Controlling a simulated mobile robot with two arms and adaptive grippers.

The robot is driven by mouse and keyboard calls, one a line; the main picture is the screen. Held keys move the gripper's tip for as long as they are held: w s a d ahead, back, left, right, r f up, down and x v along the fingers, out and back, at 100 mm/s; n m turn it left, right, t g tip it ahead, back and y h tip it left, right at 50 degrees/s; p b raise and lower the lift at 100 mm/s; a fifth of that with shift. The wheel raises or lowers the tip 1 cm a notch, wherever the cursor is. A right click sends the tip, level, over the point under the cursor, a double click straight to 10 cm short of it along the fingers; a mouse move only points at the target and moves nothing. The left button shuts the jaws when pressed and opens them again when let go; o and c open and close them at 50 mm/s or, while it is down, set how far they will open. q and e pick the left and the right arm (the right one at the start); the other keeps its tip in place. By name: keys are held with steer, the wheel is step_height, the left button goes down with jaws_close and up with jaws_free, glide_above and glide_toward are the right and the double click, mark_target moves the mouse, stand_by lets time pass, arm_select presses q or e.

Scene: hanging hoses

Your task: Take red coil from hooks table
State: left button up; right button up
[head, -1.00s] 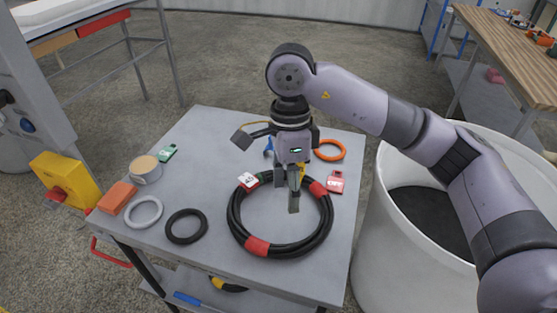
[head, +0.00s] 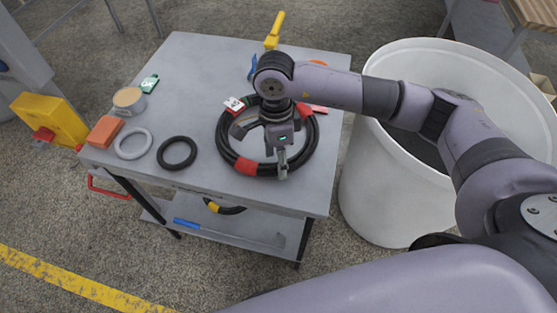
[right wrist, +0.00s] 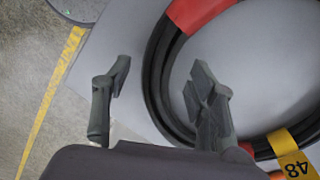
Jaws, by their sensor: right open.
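The red coil (head: 246,165) is a black hose ring with red bands and a white tag, lying flat on the grey table (head: 200,75). My right gripper (head: 262,147) is over the coil's front part, open and empty. In the right wrist view the coil (right wrist: 158,85) has a red band and a yellow tag marked 48. There its left side shows between the open fingers of the right gripper (right wrist: 160,82); the right finger overlaps the ring's inside in the picture. I cannot tell the height of the fingertips. My left gripper is not in view.
A grey ring (head: 133,144), a dark ring (head: 177,152), an orange block (head: 104,131) and a tape roll (head: 129,101) lie left of the coil. A large white tub (head: 385,200) stands to the right of the table. Another hose (head: 224,208) is on the lower shelf.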

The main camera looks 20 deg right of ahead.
steer(key=shift+s+f, duration=0.1)
steer(key=shift+f, duration=0.85)
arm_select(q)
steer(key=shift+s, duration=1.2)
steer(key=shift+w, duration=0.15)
arm_select(e)
steer(key=shift+c, duration=0.6)
steer(key=c, duration=0.4)
jaws_close()
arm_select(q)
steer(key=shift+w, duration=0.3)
